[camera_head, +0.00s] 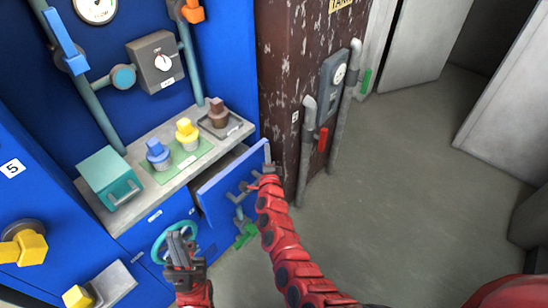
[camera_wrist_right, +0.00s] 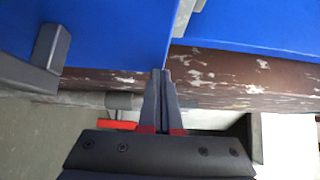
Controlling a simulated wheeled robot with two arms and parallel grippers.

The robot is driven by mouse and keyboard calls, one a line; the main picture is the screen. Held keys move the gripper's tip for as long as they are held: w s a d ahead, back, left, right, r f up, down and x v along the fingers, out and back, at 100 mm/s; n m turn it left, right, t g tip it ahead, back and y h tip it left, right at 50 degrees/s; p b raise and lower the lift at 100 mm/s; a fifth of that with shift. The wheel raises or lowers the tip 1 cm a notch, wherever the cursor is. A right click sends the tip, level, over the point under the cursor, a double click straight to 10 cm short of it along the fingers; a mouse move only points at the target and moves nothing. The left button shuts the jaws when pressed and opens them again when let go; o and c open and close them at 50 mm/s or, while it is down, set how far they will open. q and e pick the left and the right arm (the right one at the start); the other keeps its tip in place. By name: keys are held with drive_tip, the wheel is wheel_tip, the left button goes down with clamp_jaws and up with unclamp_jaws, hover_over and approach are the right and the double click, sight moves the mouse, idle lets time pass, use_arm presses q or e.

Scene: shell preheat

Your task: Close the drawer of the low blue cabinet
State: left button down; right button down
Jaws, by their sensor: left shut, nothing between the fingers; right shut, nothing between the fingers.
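The low blue cabinet (camera_head: 160,218) has a grey top, and its drawer (camera_head: 228,184) stands partly open, with a gap behind its front. My right gripper (camera_head: 262,176) is shut and empty at the right part of the drawer front. In the right wrist view, the fingertips (camera_wrist_right: 161,73) are at the lower right corner of a blue panel (camera_wrist_right: 100,28), which appears to be the drawer front; I cannot tell whether they touch it. My left gripper (camera_head: 180,245) is shut and empty, in front of the cabinet near a teal ring-shaped wheel (camera_head: 163,236).
On the cabinet top (camera_head: 135,190) stand a teal box (camera_head: 108,178) and blue, yellow and brown knobbed pieces. A brown peeling column (camera_head: 290,90) with pipes and a red handle (camera_head: 322,139) stands right of the drawer. Open floor (camera_head: 410,180) lies further right.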

drive_tip(key=shift+w+a, duration=0.8)
drive_tip(key=shift+w, duration=0.05)
drive_tip(key=shift+s, duration=0.1)
